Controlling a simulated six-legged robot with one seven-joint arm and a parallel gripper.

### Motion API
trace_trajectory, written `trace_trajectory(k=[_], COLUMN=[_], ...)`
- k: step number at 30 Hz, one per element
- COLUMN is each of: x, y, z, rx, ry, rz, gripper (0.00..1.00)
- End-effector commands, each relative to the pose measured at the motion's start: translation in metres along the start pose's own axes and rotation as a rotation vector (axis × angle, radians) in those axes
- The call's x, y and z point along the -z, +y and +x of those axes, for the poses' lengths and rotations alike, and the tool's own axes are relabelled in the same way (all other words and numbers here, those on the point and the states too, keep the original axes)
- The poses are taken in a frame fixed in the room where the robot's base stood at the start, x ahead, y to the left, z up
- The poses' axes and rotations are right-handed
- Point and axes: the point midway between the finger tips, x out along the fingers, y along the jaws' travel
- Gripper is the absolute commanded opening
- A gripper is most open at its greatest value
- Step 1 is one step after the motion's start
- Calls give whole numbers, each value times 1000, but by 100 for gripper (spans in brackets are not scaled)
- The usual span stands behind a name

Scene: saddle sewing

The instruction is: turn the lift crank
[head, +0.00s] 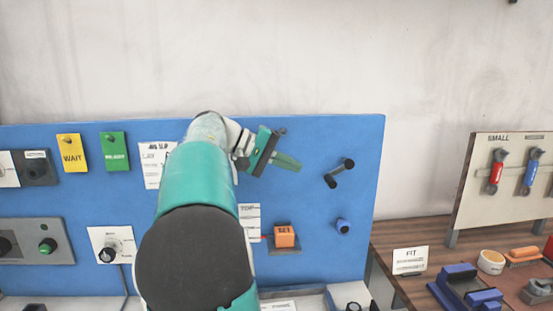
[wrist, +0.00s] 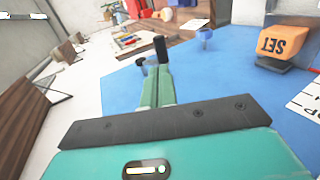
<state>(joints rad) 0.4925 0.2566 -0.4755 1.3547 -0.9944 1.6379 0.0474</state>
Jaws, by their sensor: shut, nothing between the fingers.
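The crank (head: 340,174) is a dark arm with a round black grip, mounted on the right part of the upright blue panel (head: 320,270). In the wrist view the crank (wrist: 160,50) shows just beyond my fingertips, partly hidden behind them. My gripper (head: 298,166) is to the left of the crank in the head view, its green fingers pointing right towards it. The fingers are shut together and hold nothing. In the head view a gap shows between fingertips and crank; I cannot tell the depth between them.
A small blue knob (head: 343,227) sits below the crank, and an orange SET block (head: 284,236) is left of it. A wooden table (head: 390,240) with a tool board (head: 470,190) stands to the right.

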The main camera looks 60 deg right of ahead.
Motion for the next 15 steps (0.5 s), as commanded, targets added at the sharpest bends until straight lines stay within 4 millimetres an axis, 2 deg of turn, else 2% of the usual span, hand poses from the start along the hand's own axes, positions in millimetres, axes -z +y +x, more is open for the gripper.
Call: trace_trajectory(k=[3,9,15], x=[0,-1,0], y=[0,0,0], z=[25,59,74], rx=[0,1,1], ry=[-2,-2,0], rz=[0,1,0], gripper=[0,0,0])
